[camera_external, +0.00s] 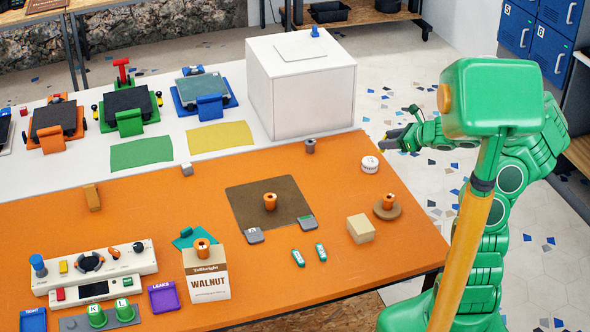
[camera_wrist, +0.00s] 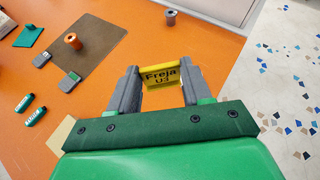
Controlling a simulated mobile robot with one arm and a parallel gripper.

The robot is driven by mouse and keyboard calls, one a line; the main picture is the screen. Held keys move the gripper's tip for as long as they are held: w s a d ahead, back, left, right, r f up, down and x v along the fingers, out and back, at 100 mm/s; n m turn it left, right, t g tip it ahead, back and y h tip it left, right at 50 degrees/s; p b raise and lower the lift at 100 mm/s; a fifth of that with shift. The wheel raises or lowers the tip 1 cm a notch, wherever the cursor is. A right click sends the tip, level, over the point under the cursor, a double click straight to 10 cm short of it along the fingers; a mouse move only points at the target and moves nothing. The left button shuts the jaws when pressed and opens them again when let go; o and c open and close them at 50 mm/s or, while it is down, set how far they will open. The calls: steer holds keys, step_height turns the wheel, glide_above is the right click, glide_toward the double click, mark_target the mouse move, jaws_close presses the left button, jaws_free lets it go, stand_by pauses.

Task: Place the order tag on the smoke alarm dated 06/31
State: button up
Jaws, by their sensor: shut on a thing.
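My gripper (camera_external: 394,140) is at the right edge of the orange table, above and just right of a small white round thing. In the wrist view, my gripper (camera_wrist: 160,72) is shut on a yellow tag (camera_wrist: 162,78) reading "Freja U3", held between its two grey fingers. The tag can hardly be made out in the external view. The white round thing (camera_external: 370,164) lies on the table and may be a smoke alarm. Its lettering is too small to read, so I see no date 06/31. It does not show in the wrist view.
A grey-brown spool (camera_external: 310,146) and a large white box (camera_external: 300,85) stand left of my gripper. A brown mat (camera_external: 250,195) lies mid-table. The right floor is free.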

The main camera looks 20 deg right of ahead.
steer(key=shift+w+d+f, duration=0.15)
steer(key=shift+w+f, duration=1.2)
steer(key=shift+w, duration=0.25)
steer(key=shift+w+d+f, duration=0.15)
steer(key=shift+w+f, duration=1.25)
steer(key=shift+w, duration=0.15)
steer(key=shift+w+d+f, duration=0.15)
steer(key=shift+w+f, duration=1.2)
steer(key=shift+w, duration=0.25)
steer(key=shift+f, duration=1.4)
steer(key=o, duration=1.3)
steer(key=shift+f, duration=0.1)
steer(key=shift+d, duration=0.1)
